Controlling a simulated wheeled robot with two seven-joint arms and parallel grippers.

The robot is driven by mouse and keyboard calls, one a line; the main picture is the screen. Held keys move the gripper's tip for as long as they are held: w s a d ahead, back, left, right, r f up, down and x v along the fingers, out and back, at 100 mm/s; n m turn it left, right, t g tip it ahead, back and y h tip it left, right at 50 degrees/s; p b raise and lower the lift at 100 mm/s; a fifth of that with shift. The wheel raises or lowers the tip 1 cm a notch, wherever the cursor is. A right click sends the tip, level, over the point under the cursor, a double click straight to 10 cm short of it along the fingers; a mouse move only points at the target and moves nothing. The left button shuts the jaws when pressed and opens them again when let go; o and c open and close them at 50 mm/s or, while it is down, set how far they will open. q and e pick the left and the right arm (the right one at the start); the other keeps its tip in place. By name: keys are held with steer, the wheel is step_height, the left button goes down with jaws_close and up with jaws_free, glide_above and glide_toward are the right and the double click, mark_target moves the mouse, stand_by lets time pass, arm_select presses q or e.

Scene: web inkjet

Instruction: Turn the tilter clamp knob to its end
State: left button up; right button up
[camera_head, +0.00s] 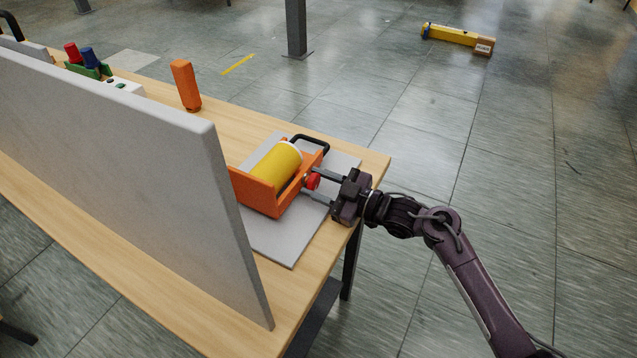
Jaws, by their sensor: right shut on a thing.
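The tilter is an orange cradle (256,198) holding a yellow roll (276,166), with a black handle (313,141) at its far side. It sits on a grey plate (290,245) on the wooden table. The red clamp knob (313,181) is on the cradle's right side. My right gripper (312,184) comes in from the right at the table's edge, its fingers at the red knob and shut on it. The fingers partly cover the knob, and its turn angle cannot be told. My left gripper is not in view.
A tall grey panel (130,165) stands along the table left of the tilter. An orange bottle-like object (185,86) stands behind. Red and blue pieces in a green rack (88,67) are at the far left. The floor right of the table is open.

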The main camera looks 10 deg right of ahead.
steer(key=shift+r+m+p, duration=0.2)
steer(key=shift+m+p, duration=1.1)
steer(key=shift+m, duration=0.1)
steer(key=shift+f+m+p, duration=0.15)
steer(key=shift+m+p, duration=1.2)
steer(key=shift+m, duration=0.75)
steer(key=o, duration=1)
steer(key=shift+b+v, duration=0.5)
steer(key=shift+v, duration=3.4)
